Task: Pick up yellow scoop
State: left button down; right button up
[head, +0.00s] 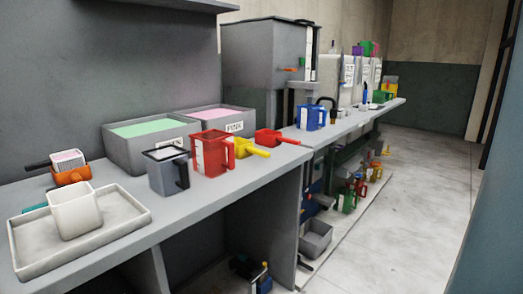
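The yellow scoop (252,149) lies on the grey counter in the head view, just right of a red jug (211,153). Its handle points toward the right front. The jug may hide part of its left side. A red scoop (272,138) lies behind it and to its right, with its handle pointing right. Neither of my grippers is in the head view.
Bins of green (148,127) and pink (222,114) material stand behind the scoops. A grey jug (166,171) stands left of the red jug. A tray (125,208) with a white container (75,211) is at front left. Floor (412,200) is clear on the right.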

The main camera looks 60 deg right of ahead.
aim_at(244, 148)
jog(key=z, duration=1.65)
